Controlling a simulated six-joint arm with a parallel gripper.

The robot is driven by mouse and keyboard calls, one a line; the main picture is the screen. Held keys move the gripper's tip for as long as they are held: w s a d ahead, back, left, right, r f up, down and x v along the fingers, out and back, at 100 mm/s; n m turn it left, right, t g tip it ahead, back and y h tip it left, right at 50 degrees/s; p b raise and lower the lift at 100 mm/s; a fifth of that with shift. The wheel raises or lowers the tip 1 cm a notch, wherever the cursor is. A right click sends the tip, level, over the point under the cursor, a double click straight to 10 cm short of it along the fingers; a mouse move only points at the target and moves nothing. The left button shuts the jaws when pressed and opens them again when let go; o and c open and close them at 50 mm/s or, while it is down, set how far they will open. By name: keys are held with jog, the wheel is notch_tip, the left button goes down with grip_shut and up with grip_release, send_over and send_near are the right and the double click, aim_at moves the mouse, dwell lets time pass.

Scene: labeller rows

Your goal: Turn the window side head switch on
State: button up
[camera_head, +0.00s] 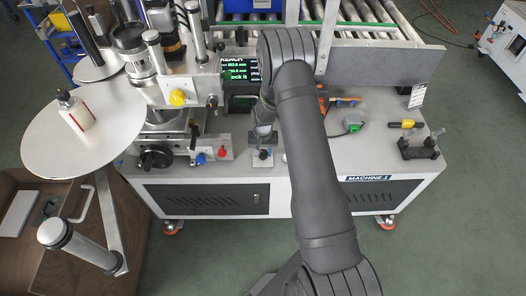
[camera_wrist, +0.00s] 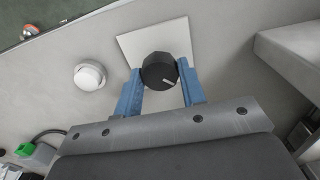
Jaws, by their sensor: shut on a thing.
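A black rotary switch knob (camera_wrist: 157,68) with a white pointer line sits on a square white plate (camera_wrist: 148,39) in the wrist view. The pointer line slants slightly, toward the picture's right side. My gripper (camera_wrist: 158,77) has its two blue fingers on either side of the knob and is shut on it. In the head view the plate (camera_head: 262,164) lies on the front edge of the machine top, with my gripper (camera_head: 263,148) over it. No label naming the switch is readable.
A round white button (camera_wrist: 90,76) is left of the plate in the wrist view. Red (camera_head: 222,153) and blue (camera_head: 200,159) knobs stand left of my gripper in the head view. A screen (camera_head: 239,76) is behind. A green-topped grey box (camera_head: 353,122) lies to the right.

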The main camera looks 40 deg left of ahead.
jog(key=shift+m, duration=0.3)
jog(key=m, duration=0.3)
jog(key=shift+m, duration=0.4)
jog(key=m, duration=0.4)
jog(key=shift+m, duration=0.3)
jog(key=m, duration=0.4)
jog(key=shift+m, duration=2.5)
jog(key=o, duration=1)
jog(key=shift+r, duration=0.1)
